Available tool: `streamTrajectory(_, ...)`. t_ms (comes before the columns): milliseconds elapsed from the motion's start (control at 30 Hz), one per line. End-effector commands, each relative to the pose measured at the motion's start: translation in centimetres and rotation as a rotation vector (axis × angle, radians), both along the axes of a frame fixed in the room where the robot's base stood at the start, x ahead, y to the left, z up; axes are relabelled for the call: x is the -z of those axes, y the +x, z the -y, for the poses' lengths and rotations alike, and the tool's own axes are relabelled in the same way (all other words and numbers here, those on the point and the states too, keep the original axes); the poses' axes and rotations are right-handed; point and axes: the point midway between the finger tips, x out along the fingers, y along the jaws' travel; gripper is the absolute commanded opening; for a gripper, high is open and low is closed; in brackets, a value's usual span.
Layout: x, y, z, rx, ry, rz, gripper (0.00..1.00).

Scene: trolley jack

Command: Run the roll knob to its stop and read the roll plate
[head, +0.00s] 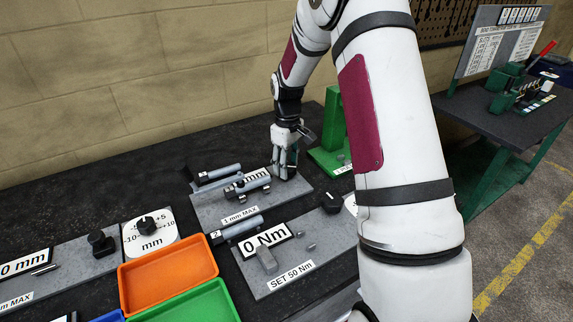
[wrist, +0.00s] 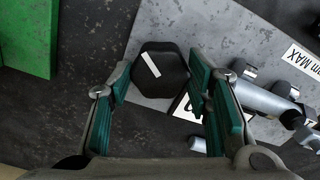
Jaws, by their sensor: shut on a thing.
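In the wrist view, a black six-sided knob (wrist: 160,72) with a white line on its top sits at the edge of a grey plate (wrist: 225,35). The white line is slanted. My gripper (wrist: 160,78) is shut on this knob, with one teal finger pad on each side. I see no marking that reads "roll".
A green stand (head: 333,135) rises close behind my gripper. Grey cylinders (head: 218,172) lie on the plate. In front is a "0 Nm" plate (head: 266,240) with a black knob (head: 331,202) nearby. An orange tray (head: 168,272) and a dial (head: 151,232) are further left.

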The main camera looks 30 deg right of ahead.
Motion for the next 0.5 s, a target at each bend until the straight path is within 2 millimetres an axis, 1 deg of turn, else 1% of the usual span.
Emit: streamTrajectory(500,0.12,0.12,-0.19,0.488,0.000,0.001,0.17)
